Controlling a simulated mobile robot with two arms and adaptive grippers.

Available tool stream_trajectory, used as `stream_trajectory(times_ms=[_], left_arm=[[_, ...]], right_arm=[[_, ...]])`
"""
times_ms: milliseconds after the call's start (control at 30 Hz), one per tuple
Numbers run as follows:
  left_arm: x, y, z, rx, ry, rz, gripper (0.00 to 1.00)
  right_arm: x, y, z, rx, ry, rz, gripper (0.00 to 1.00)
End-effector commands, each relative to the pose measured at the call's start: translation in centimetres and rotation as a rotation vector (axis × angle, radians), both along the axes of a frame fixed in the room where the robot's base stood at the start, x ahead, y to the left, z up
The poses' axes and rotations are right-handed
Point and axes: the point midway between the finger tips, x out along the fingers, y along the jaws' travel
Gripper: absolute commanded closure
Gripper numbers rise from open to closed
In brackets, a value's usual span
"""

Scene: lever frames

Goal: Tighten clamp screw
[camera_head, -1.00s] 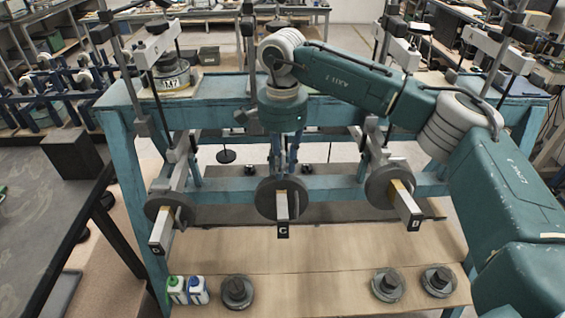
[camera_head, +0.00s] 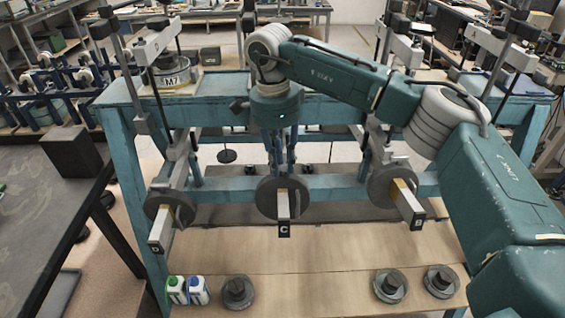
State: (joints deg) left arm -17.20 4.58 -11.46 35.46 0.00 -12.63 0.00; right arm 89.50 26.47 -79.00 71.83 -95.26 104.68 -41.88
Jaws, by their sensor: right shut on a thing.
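My right gripper (camera_head: 281,163) points down from above the blue frame, just behind the weight disc (camera_head: 265,198) of the middle lever (camera_head: 283,207), marked C. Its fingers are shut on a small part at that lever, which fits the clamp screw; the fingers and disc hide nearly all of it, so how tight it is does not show. The levers marked D (camera_head: 161,230) on the left and B (camera_head: 408,203) on the right also carry round grey discs. My left gripper is out of view.
The blue frame (camera_head: 120,150) carries uprights and a pot marked M7 (camera_head: 172,80) at its back left. On the lower board lie two small bottles (camera_head: 187,290) and several loose round weights (camera_head: 237,292). The board's middle is clear.

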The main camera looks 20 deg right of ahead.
Motion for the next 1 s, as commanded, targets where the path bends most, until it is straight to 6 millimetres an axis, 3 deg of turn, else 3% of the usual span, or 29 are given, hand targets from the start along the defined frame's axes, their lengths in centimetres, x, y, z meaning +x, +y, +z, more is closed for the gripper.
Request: stream_trajectory(times_ms=[400, 967, 1000], left_arm=[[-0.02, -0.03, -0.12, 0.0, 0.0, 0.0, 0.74], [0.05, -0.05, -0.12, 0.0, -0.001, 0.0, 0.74], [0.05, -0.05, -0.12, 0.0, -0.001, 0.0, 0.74]], right_arm=[[0.16, 0.11, 0.1, -0.041, 0.008, -0.203, 1.0], [0.16, 0.07, 0.09, -0.048, 0.01, -0.235, 1.0], [0.16, 0.07, 0.09, -0.048, 0.01, -0.235, 0.74]])
